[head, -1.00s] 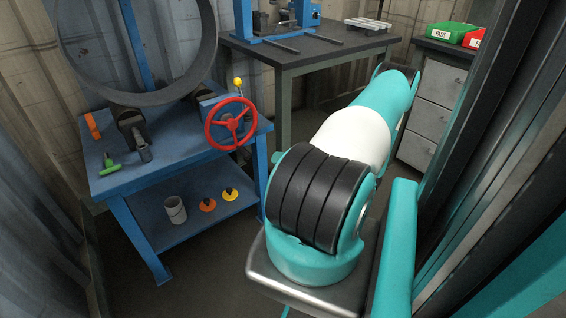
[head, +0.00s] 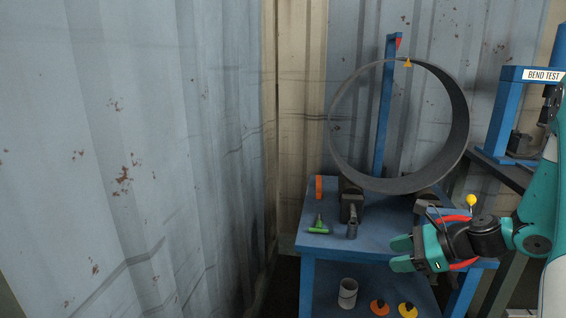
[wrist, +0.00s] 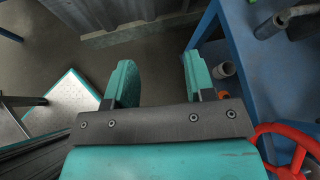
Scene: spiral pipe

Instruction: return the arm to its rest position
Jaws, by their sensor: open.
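My gripper (head: 402,254) is at the end of my teal arm (head: 541,215), which reaches in from the right edge of the head view. The gripper stands in front of the blue workbench (head: 328,242) and hides part of the red handwheel (head: 456,217). In the wrist view the two teal fingers (wrist: 155,82) are apart with nothing between them. The handwheel also shows at the lower right of the wrist view (wrist: 290,150).
A large grey pipe ring (head: 455,105) stands on the bench beside a blue post (head: 384,110). A green-handled tool (head: 318,226) and an orange piece (head: 319,187) lie on the bench top. A cup (head: 348,292) and yellow and orange discs sit on the lower shelf. A corrugated wall (head: 130,150) fills the left.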

